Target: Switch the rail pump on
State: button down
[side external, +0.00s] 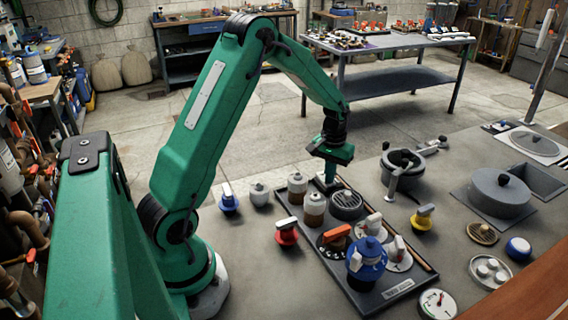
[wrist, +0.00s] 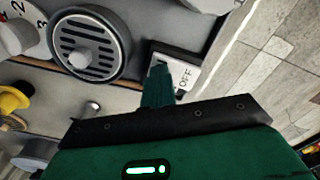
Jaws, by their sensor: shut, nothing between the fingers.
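A pale rocker switch (wrist: 187,74) marked OFF sits at the end of the dark panel in the wrist view, beside a round slotted grille. The other half of the switch is hidden behind my gripper. My gripper (wrist: 160,72) is shut and empty, its tips over or against the switch; I cannot tell whether they touch. In the side view my gripper (side external: 328,182) points down at the far end of the dark panel (side external: 375,298), just behind the grille (side external: 346,204). The switch is hard to make out there.
The panel also carries two jars (side external: 314,208), orange and white knobs (side external: 337,236) and a blue-capped part (side external: 367,259). Red (side external: 286,231), blue (side external: 228,200) and yellow (side external: 422,217) valves stand nearby. A lidded pot (side external: 498,192) is at right.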

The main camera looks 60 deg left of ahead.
notch_tip(320, 180, up, 7)
dwell(1.2)
jog(key=shift+r, duration=0.1)
jog(key=s+d+r+m+t, duration=0.3)
jog(key=s+d+r, duration=0.65)
jog(key=r, duration=0.25)
jog(key=s+d+r+m+t, duration=0.1)
jog(key=s+d, duration=0.5)
jog(key=s, duration=0.6)
jog(key=shift+s+r+m+t, duration=0.15)
jog(key=shift+s+m+t, duration=0.25)
jog(key=shift+m+t, duration=0.5)
jog(key=shift+d, duration=0.1)
